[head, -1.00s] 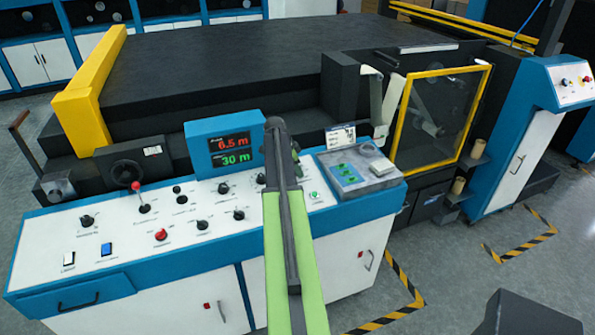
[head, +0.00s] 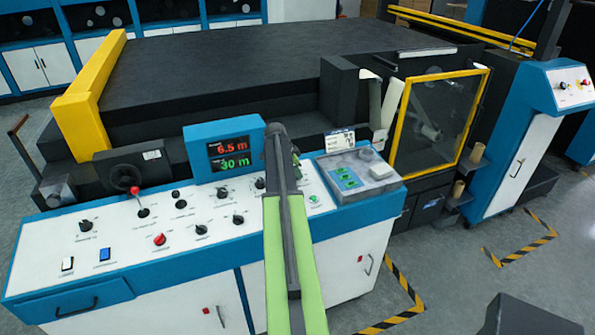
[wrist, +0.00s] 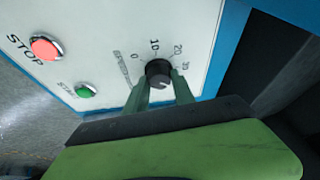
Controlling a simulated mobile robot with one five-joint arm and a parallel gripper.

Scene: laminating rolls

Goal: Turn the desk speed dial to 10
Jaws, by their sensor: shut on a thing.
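The speed dial (wrist: 158,72) is a round black knob on the white panel in the wrist view, with scale numbers 0, 10, 20 and 30 printed around it. My gripper (wrist: 161,86) has its two green fingers on either side of the dial, shut on it. I cannot clearly tell which number its pointer faces. In the head view my green and grey arm reaches over the control desk (head: 60,225), and it hides the fingertips and the held dial.
A red STOP button (wrist: 46,48) and a green START button (wrist: 85,91) sit left of the dial. Several other knobs and a red-topped lever (head: 136,192) stand on the desk. A blue display box (head: 225,150) reads 6.5 m and 30 m.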

